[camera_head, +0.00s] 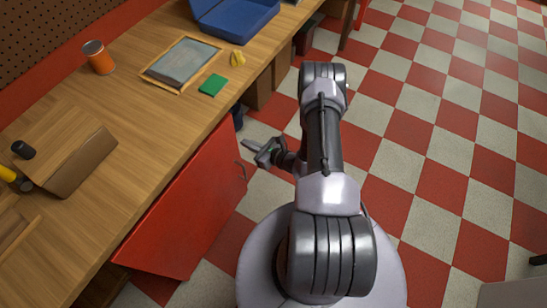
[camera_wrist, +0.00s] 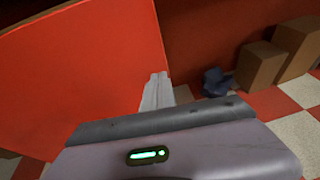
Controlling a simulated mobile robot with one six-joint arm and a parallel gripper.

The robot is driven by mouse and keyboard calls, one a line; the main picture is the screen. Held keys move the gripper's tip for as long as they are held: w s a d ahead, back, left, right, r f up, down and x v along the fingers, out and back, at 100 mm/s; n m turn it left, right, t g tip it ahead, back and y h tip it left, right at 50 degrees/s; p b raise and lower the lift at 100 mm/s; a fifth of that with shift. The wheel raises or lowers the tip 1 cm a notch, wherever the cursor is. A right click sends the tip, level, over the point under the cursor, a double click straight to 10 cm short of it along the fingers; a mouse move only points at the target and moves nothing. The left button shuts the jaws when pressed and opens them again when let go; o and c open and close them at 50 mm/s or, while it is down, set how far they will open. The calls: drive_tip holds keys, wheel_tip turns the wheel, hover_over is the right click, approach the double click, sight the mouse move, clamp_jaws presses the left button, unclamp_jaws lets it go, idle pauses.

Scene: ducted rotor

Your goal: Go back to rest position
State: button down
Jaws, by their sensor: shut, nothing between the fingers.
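My gripper (camera_head: 254,146) points left toward the workbench, at about the height of the red cabinet door, with open floor below it. In the wrist view its fingers (camera_wrist: 157,90) are together, with nothing between them. The fingers are in front of the edge of a red cabinet door (camera_wrist: 90,70); I cannot tell the exact gap. The same red door (camera_head: 190,205) stands swung out from the workbench in the head view, with its dark handle on the right.
Cardboard boxes (camera_wrist: 262,66) stand beneath.

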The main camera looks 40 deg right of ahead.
drive_tip(key=d+p+v, duration=0.1)
drive_tip(key=p+v, duration=0.2)
drive_tip(key=v, duration=0.6)
drive_tip(key=w+a+r+n+g+y, duration=0.2)
drive_tip(key=a+r+n+g+y, duration=0.2)
drive_tip(key=a+r+n, duration=0.55)
drive_tip(key=w+a+r+n+g+y, duration=0.2)
drive_tip(key=a+r+n+g+y, duration=0.15)
drive_tip(key=r, duration=1.15)
drive_tip(key=s+a+r+n+h, duration=0.4)
drive_tip(key=s+r+n, duration=0.4)
drive_tip(key=r, duration=0.2)
drive_tip(key=s+a+r+n+h, duration=0.5)
drive_tip(key=s+r+n, duration=0.2)
drive_tip(key=s+r, duration=0.2)
drive_tip(key=shift+s+a+r+n+g, duration=0.15)
drive_tip(key=shift+s+r+n+g, duration=0.1)
drive_tip(key=shift+r+n+g, duration=0.2)
